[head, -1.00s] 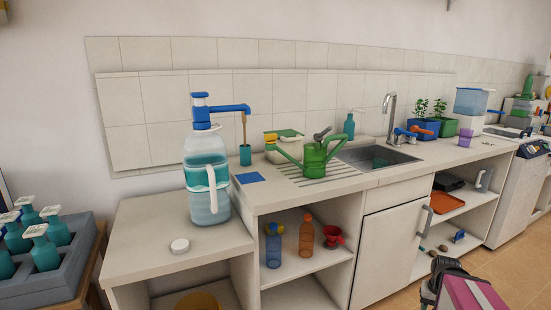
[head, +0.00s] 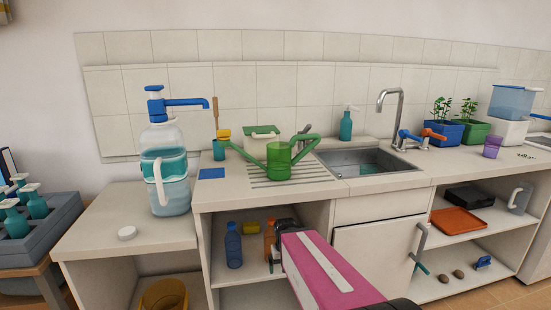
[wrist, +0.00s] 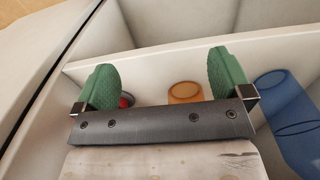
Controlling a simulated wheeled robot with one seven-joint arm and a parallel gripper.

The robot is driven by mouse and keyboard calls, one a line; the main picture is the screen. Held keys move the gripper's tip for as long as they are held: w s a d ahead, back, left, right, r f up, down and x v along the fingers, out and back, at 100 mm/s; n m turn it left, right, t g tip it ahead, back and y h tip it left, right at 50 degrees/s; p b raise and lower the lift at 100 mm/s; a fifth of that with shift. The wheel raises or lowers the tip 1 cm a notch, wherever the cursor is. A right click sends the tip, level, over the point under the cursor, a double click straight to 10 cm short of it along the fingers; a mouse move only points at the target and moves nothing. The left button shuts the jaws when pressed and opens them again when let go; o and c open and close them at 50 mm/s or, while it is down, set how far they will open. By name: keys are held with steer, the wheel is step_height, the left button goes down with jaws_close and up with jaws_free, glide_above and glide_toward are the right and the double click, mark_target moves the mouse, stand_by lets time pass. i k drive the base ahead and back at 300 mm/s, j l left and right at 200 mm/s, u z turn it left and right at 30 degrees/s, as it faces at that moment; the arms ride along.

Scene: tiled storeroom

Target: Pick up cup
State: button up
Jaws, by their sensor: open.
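A small translucent purple cup (head: 492,146) stands upright on the counter to the right of the sink. A teal cup-like holder (head: 219,150) with a brush in it stands at the back left of the counter. My gripper (wrist: 165,79) has two green fingers spread apart with nothing between them. It is in front of the open shelf under the counter, well away from the purple cup. In the wrist view, an orange bottle (wrist: 185,92) and a blue bottle (wrist: 288,115) lie beyond the fingers. A red object (wrist: 127,100) is partly hidden by the left finger.
A green watering can (head: 279,160) stands on the drainboard left of the sink (head: 345,158). A large pump bottle (head: 165,170) stands on the lower left counter. An orange tray (head: 460,221) lies on the right shelf. The counter's front edge overhangs the shelf.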

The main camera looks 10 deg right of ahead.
mark_target(492, 143)
steer(key=z, duration=2)
steer(key=i+l+u, duration=0.1)
steer(key=i+l, duration=0.2)
steer(key=i+l+u, duration=0.15)
steer(key=i+l, duration=0.15)
steer(key=l, duration=0.15)
steer(key=i+l+u, duration=0.1)
steer(key=i+l, duration=0.15)
steer(key=l, duration=0.2)
steer(key=i+l+u, duration=0.15)
steer(key=l, duration=0.25)
steer(key=i, duration=0.1)
